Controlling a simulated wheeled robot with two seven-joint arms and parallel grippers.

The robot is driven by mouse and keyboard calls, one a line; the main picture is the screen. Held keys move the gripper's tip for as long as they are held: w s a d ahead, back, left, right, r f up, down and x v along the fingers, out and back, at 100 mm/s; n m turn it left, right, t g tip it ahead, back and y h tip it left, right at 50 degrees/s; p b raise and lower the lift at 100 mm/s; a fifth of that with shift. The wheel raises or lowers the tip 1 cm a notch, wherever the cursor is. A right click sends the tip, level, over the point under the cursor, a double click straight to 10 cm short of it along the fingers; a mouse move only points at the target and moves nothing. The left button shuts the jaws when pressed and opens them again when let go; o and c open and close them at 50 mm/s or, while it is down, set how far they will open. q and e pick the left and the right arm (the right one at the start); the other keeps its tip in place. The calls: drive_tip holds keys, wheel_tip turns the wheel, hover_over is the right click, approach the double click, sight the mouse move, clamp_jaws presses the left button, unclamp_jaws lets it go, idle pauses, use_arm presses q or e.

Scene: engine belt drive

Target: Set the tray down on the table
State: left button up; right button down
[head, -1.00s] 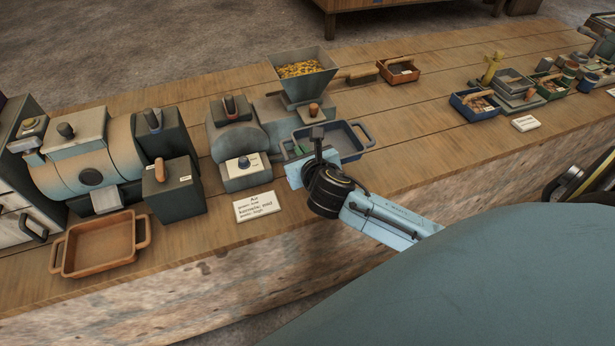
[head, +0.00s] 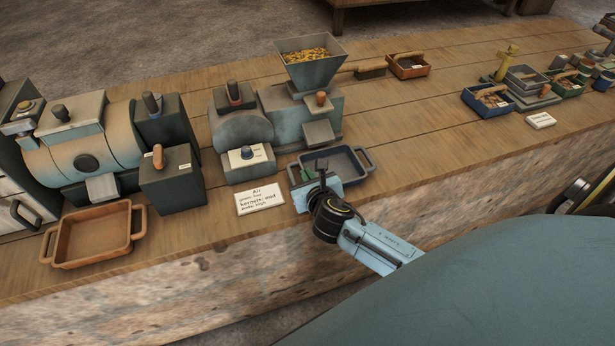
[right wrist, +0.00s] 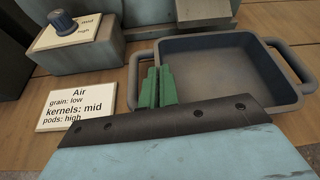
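The tray (head: 361,176) is a dark blue-grey rectangular pan with a loop handle at each end, empty and about level. It is at the table's front part, beside the Air card. I cannot tell whether its base touches the table (head: 190,240). My right gripper (head: 308,174) is at the tray's left end. In the right wrist view its green fingers (right wrist: 160,87) are close together at the left handle and wall, apparently shut on the tray; the exact contact is hidden. The tray also shows in the right wrist view (right wrist: 225,65). My left gripper is not in view.
A machine with a grain-filled hopper (head: 310,70) stands behind the tray. The Air card (head: 260,199) lies to its left. An orange tray (head: 95,235) sits further left. Bare table lies right of the tray, before the blue bin (head: 488,102).

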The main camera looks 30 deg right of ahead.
drive_tip(key=c, duration=2.1)
unclamp_jaws()
drive_tip(key=shift+f, duration=0.15)
drive_tip(key=o, duration=0.4)
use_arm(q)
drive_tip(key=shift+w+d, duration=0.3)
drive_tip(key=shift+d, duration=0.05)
